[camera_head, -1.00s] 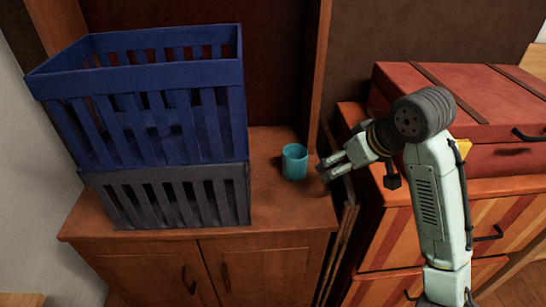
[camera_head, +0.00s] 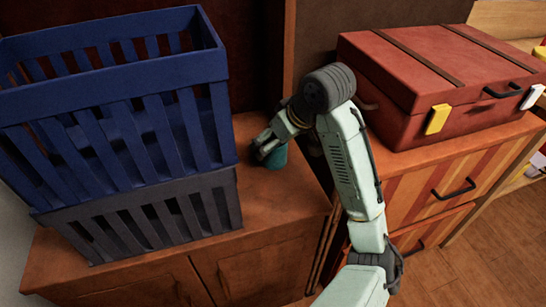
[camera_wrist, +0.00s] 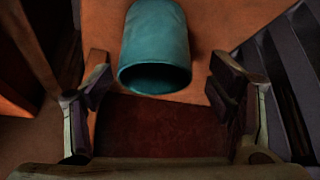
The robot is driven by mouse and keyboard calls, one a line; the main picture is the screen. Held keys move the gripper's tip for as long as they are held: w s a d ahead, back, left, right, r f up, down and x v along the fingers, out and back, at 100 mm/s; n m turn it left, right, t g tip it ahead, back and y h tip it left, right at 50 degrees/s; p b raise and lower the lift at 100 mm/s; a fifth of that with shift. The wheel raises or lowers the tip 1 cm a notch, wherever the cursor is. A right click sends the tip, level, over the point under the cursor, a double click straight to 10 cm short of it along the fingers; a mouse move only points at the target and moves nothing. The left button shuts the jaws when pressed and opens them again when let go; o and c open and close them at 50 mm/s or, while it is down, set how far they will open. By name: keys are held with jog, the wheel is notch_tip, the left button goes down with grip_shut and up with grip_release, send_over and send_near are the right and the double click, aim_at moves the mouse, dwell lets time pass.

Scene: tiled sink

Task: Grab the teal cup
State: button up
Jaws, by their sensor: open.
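The teal cup (camera_head: 275,160) stands on the brown wooden cabinet top, to the right of the stacked crates. My gripper (camera_head: 262,146) is at the cup in the head view and hides much of it. In the wrist view the cup (camera_wrist: 155,42) is at the top middle, with its dark open mouth towards the bottom of the picture. My open gripper (camera_wrist: 160,72) has one finger on each side of the cup's line, with a visible gap on both sides. The cup is not held.
A blue slatted crate (camera_head: 110,105) sits on a grey crate (camera_head: 145,220), close left of my gripper. A red suitcase (camera_head: 400,80) lies on a striped drawer unit (camera_head: 425,185) at the right. A wooden upright (camera_head: 289,50) stands behind the cup.

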jog(key=shift+w+d+p+x, duration=0.1)
jog(key=shift+p+x, duration=0.1)
jog(key=shift+x, duration=1.2)
jog(key=shift+w+d+p+x, duration=0.1)
jog(key=shift+d+p+x, duration=0.05)
jog(key=shift+x, duration=1.2)
jog(key=shift+c, duration=0.3)
jog(key=c, duration=1.2)
